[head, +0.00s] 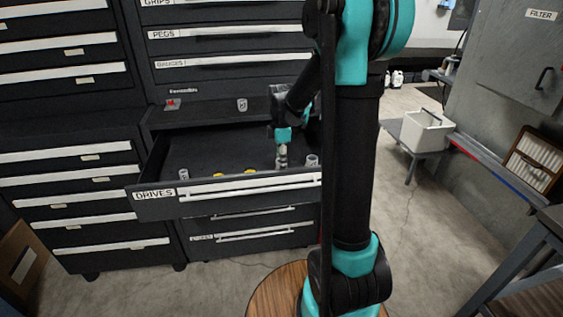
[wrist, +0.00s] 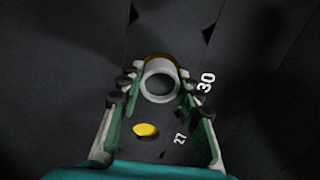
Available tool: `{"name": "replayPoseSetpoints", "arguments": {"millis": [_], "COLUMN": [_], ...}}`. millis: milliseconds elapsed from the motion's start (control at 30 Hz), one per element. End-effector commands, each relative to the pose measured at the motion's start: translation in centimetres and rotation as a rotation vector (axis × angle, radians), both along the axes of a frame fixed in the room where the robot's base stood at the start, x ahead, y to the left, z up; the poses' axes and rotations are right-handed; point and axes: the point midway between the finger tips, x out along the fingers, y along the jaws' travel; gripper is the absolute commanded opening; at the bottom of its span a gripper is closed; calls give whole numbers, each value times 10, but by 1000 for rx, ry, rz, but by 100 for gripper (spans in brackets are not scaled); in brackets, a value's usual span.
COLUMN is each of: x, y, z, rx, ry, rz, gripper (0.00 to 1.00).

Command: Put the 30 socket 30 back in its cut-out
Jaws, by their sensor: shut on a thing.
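My gripper (head: 282,148) is shut on a grey ring-shaped socket (wrist: 160,68), the 30 socket, inside the open drawer marked DRIVES (head: 225,191). The wrist view shows my gripper's fingers (wrist: 157,88) on both sides of the socket, with its round opening facing the camera. A yellow-orange sliver, likely the floor of a cut-out (wrist: 158,55), shows past the socket's far rim, and a white label 30 (wrist: 206,82) is printed beside it on the right. I cannot tell whether the socket is above the cut-out or partly in it.
An empty yellow-floored cut-out (wrist: 145,130) lies near the label 27 (wrist: 180,138). Other sockets stand in the drawer at the left (head: 183,174) and right (head: 312,160).

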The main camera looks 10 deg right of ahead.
Motion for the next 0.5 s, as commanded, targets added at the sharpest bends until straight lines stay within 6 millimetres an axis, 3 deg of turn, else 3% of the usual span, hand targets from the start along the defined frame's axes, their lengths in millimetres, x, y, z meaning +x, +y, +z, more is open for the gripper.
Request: {"name": "replayPoseSetpoints", "arguments": {"millis": [500], "x": [-1], "y": [0], "z": [-7], "rx": [0], "ry": [0], "rz": [0], "gripper": [0]}}
